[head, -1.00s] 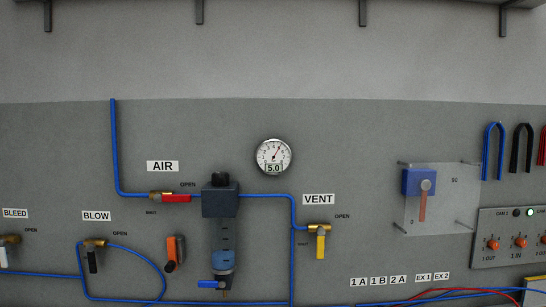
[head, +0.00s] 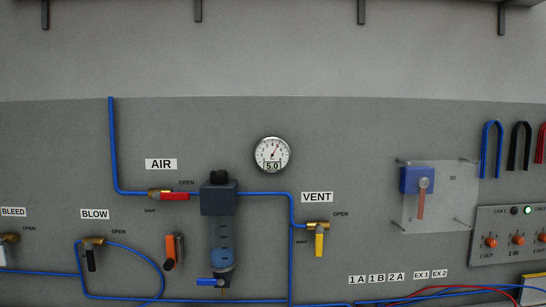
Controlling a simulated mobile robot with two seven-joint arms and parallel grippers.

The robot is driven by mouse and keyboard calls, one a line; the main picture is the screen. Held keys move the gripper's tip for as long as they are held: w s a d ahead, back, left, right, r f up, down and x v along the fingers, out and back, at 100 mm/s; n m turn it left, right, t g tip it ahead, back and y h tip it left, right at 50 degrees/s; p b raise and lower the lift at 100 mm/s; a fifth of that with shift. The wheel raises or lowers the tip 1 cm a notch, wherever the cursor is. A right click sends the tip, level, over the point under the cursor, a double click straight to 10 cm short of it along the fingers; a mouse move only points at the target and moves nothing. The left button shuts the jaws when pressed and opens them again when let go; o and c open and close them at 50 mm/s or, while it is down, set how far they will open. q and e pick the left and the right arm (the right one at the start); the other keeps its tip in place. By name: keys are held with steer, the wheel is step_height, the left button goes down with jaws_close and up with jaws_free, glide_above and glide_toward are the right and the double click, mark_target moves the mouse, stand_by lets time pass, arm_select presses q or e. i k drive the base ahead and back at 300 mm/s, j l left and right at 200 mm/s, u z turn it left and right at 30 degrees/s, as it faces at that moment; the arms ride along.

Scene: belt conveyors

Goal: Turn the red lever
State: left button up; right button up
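A red lever (head: 174,196) sits on the brass valve (head: 156,193) under the AIR label (head: 161,164). It lies horizontal, in line with the blue pipe (head: 113,148), and points right toward the dark filter unit (head: 219,201). An OPEN marking is just above its right end. A dull red-orange lever (head: 420,206) hangs down from a grey knob by a blue block (head: 410,181), on a clear plate at right. Neither of my grippers is in view.
A round gauge (head: 272,154) reads 5.0. A yellow lever (head: 319,243) points down at VENT and a black lever (head: 91,260) at BLOW. An orange-and-black part (head: 174,251) is below AIR. A switch box (head: 512,232) and blue and black U-shaped tubes are at right.

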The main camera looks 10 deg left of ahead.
mark_target(157, 196)
steer(key=z, duration=1.05)
steer(key=u, duration=2.1)
